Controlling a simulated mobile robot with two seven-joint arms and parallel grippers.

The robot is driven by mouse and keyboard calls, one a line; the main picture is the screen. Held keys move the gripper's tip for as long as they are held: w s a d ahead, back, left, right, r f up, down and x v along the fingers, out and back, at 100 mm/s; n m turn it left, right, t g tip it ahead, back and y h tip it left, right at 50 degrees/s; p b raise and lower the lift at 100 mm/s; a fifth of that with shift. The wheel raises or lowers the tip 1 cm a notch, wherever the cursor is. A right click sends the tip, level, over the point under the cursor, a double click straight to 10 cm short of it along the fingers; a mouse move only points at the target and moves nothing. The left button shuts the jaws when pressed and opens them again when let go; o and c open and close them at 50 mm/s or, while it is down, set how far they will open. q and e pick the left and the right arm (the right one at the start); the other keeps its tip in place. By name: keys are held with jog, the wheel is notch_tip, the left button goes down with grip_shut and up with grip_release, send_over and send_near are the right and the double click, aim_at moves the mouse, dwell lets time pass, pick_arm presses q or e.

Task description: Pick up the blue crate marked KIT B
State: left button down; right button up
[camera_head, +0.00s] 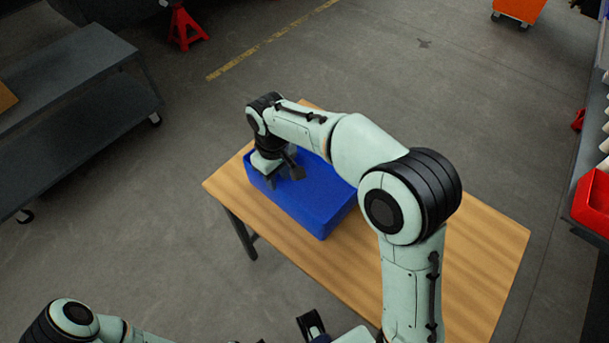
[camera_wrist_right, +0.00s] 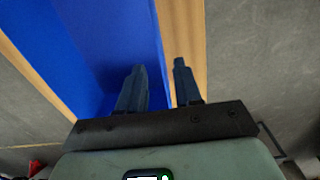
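A blue crate (camera_head: 318,205) sits on the wooden table, partly hidden under my right arm. I cannot see a KIT B marking on it. My right gripper (camera_head: 284,177) points down at the crate's far left end. In the right wrist view the gripper (camera_wrist_right: 159,66) is open, with one finger over the blue crate (camera_wrist_right: 92,45) and the other beyond its edge, above the wood. The crate's edge lies between the fingers, and they do not look closed on it. Part of my left arm shows at the bottom left; a dark part at the bottom middle may be its gripper.
The wooden table (camera_head: 470,255) has bare room to the right of the crate. A grey shelf cart (camera_head: 70,60) stands at the left and a red stand (camera_head: 186,28) behind. A red bin (camera_head: 592,200) is at the right edge. The floor around the table is clear.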

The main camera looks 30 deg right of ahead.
notch_tip(320, 180, down, 11)
jog(key=shift+b, duration=0.55)
grip_shut()
jog(key=shift+r, duration=0.1)
dwell(1.2)
